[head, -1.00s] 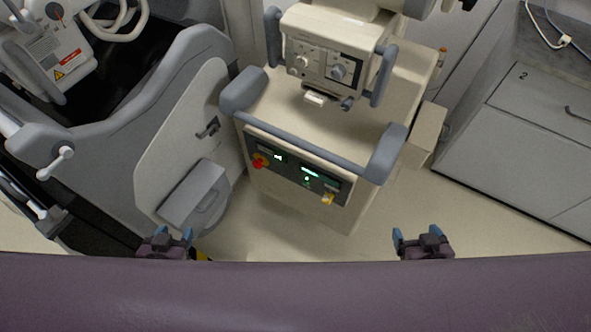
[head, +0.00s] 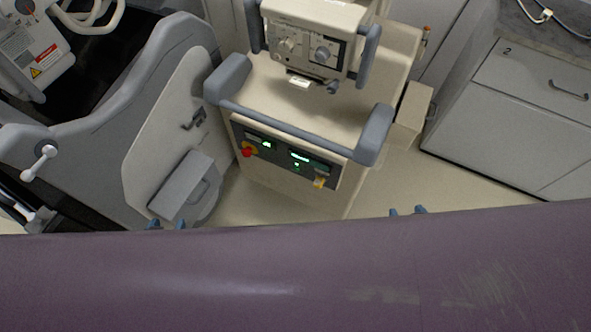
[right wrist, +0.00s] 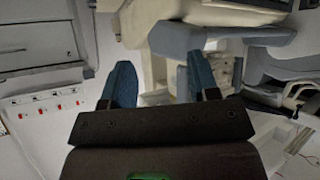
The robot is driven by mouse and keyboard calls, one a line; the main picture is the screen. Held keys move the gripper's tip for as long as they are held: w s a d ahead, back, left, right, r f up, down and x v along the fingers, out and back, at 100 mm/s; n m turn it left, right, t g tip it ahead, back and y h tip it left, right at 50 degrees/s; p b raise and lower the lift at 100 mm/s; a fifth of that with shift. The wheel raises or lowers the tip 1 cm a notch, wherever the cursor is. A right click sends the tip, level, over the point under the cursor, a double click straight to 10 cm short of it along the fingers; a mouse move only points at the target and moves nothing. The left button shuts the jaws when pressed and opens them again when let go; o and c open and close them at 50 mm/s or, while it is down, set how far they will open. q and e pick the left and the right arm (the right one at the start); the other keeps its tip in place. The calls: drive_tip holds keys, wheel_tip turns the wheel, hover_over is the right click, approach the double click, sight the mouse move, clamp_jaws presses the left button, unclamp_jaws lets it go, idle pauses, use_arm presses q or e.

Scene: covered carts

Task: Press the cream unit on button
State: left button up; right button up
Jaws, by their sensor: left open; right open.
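The cream unit (head: 350,112) stands ahead in the head view, with grey handles and a dark control panel (head: 285,155) on its front. The panel has green lit displays, a red knob (head: 247,152) on a yellow base at its left, a small green light (head: 296,165) near the middle and a yellowish switch (head: 320,182) at the right. Which is the on button cannot be told. My left gripper (head: 166,225) and right gripper (head: 408,211) show only fingertips at the bottom, apart from the unit. In the right wrist view my right gripper (right wrist: 163,85) is open and empty.
A grey machine with a pale side panel (head: 165,150) and a grey box-like foot (head: 185,187) stands left of the unit. A grey drawer cabinet (head: 520,110) stands at the right.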

drive_tip(key=shift+w+r, duration=0.15)
drive_tip(key=shift+w, duration=0.15)
clamp_jaws()
drive_tip(key=shift+s, duration=0.1)
drive_tip(key=shift+s+f, duration=0.2)
drive_tip(key=shift+s, duration=0.15)
drive_tip(key=shift+w+r, duration=0.1)
drive_tip(key=shift+w, duration=0.15)
drive_tip(key=shift+w+a+r, duration=0.1)
drive_tip(key=shift+w, duration=0.15)
